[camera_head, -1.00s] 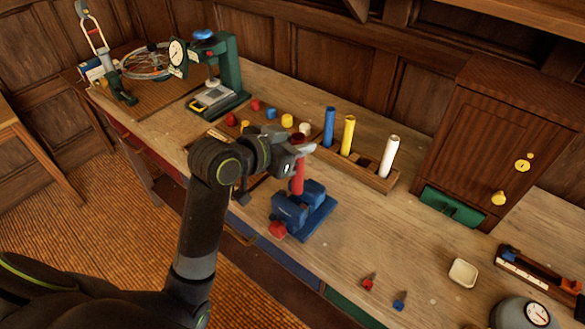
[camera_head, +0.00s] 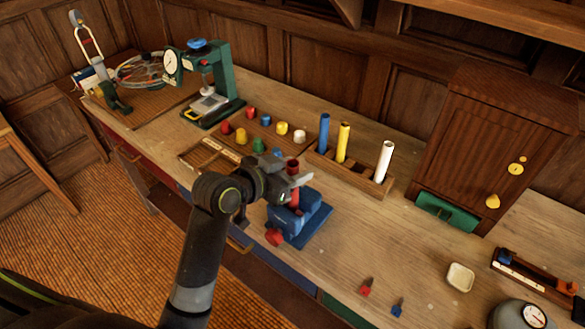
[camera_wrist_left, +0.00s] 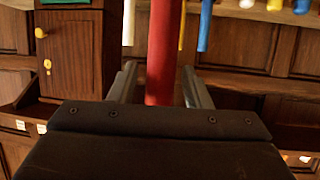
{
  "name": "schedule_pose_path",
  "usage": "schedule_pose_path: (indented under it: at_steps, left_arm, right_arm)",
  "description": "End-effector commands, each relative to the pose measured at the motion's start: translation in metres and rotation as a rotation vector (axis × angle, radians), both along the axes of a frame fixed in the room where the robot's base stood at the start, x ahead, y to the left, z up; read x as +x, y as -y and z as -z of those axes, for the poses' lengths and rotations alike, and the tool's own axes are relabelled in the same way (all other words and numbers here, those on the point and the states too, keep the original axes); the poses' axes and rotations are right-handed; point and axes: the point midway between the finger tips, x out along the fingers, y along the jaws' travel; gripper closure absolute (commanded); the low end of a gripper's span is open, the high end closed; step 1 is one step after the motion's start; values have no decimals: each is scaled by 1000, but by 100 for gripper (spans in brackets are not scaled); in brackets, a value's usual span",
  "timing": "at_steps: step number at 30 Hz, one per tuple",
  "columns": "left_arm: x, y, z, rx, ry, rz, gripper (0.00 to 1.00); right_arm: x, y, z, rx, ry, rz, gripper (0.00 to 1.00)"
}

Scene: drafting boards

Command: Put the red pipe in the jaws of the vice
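The red pipe (camera_head: 294,197) stands nearly upright at the blue vice (camera_head: 313,214). Its lower end meets the jaw area, but the vice and gripper hide how deep it sits. My left gripper (camera_head: 300,181) is around the pipe's upper part, just above the vice, with the pipe's dark red top showing above it. In the left wrist view the pipe (camera_wrist_left: 165,55) stands between the two fingers (camera_wrist_left: 159,80). My right gripper is in neither view.
A wooden rack (camera_head: 350,172) with blue, yellow and white pipes stands behind the vice. Several coloured pieces (camera_head: 241,136) lie left of it. A green press (camera_head: 215,85) is at the far left. A wooden cabinet (camera_head: 490,140) stands right.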

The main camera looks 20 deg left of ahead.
Motion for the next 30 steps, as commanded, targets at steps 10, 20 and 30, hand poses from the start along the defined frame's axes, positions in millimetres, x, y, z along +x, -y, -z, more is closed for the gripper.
schedule_pose_path:
  at_steps: [10, 20, 30]
  left_arm:
    - [0, 0, -4, 0, 1, 0, 53]
    - [-37, -21, -19, 6, 3, -1, 53]
    - [-81, -42, -45, 2, -6, 0, 53]
  right_arm:
    - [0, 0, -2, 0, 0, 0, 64]
    - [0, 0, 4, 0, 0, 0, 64]
    - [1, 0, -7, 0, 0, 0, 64]
